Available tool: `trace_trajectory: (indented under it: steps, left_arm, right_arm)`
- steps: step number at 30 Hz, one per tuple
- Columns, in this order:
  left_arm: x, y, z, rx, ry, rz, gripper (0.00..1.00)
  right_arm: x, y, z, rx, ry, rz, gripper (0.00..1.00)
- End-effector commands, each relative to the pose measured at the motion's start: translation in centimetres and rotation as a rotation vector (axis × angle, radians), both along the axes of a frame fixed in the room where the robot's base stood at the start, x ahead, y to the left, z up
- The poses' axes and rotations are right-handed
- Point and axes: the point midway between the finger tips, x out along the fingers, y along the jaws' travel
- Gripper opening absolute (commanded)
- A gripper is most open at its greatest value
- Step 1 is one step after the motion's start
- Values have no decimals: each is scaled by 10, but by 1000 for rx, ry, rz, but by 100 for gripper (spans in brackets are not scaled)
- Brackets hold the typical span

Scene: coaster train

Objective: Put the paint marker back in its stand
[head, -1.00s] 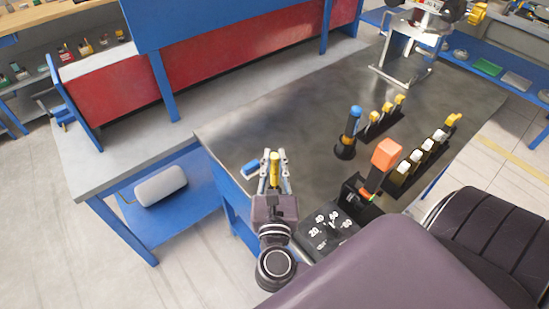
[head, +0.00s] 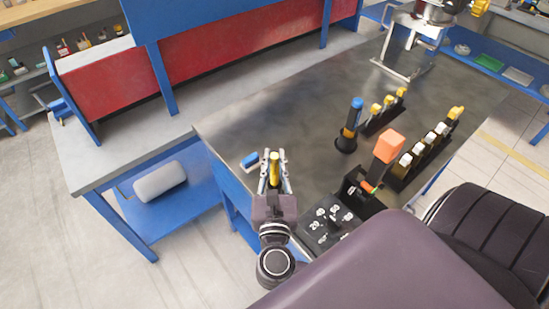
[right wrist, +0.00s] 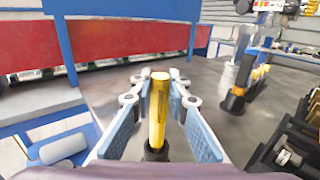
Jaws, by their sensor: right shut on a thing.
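A yellow marker (head: 274,168) stands upright between the fingers of my right gripper (head: 274,160), which is shut on it. It also shows in the right wrist view (right wrist: 158,110), between the blue finger pads. A dark part (right wrist: 156,151) shows at its lower end; I cannot tell whether that is part of the marker or something beneath it. Another marker, black with a blue cap (head: 357,103), stands in a round black stand (head: 346,143) on the dark table, to the right of my gripper. This stand also shows in the right wrist view (right wrist: 235,103). My left gripper is out of view.
The table's middle is clear.

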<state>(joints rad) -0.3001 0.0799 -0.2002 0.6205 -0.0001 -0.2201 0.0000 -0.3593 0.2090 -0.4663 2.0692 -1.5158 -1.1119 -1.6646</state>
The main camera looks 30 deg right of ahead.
Motion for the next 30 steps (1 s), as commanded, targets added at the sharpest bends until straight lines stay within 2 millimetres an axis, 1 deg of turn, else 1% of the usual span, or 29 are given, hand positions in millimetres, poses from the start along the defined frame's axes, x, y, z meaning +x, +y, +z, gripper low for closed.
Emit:
trace_trajectory:
  steps: [21,30]
  left_arm:
    - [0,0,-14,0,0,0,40]
    - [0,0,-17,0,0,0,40]
  right_arm:
    - [0,0,-23,-1,-2,0,0]
    - [0,0,-27,-1,-2,0,0]
